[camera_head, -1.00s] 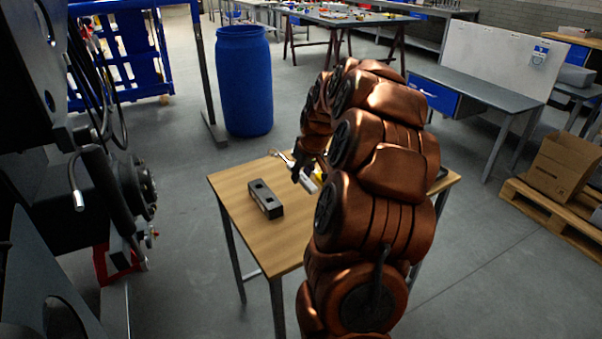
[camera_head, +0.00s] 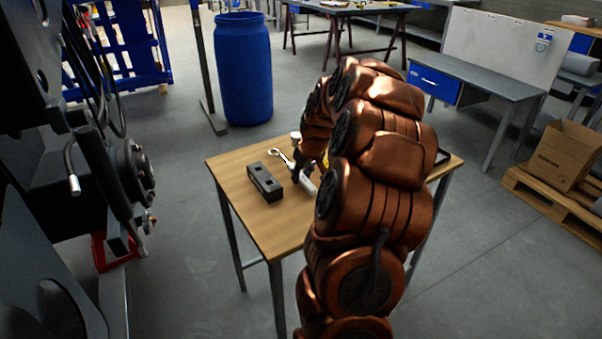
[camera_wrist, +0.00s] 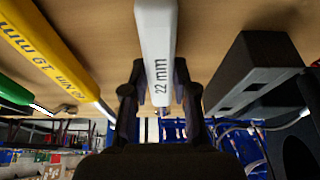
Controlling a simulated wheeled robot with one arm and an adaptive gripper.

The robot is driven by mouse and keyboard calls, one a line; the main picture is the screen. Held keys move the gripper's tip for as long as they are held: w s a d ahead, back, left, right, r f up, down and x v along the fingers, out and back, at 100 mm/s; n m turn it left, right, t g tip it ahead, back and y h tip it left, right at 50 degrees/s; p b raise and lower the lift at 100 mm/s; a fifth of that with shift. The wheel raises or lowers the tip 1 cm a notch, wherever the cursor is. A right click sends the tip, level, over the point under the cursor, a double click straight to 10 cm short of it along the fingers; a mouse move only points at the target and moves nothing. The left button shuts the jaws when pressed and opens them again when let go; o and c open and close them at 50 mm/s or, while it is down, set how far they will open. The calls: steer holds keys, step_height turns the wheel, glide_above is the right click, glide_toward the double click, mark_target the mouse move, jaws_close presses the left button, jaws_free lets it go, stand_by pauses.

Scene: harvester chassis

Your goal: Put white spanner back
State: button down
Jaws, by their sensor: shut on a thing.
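The white spanner (camera_wrist: 157,40), marked 22 mm, lies between the two fingers of my gripper (camera_wrist: 159,97) in the wrist view. My gripper is shut on it. In the head view my gripper (camera_head: 303,170) is over the wooden table, with a white piece of the spanner (camera_head: 307,187) showing at its near side. A silver spanner end (camera_head: 280,157) shows on its far left side; I cannot tell for certain that it is the same spanner. My arm hides part of the table.
A black block with holes (camera_head: 265,182) sits left of my gripper on the wooden table (camera_head: 240,200); it also shows in the wrist view (camera_wrist: 255,75). A yellow spanner (camera_wrist: 45,52) and a green one (camera_wrist: 12,92) are left there. Dark machinery (camera_head: 40,200) stands at the left.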

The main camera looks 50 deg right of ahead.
steer(key=c, duration=0.8)
jaws_free()
steer(key=shift+r, duration=0.1)
steer(key=v, duration=1.2)
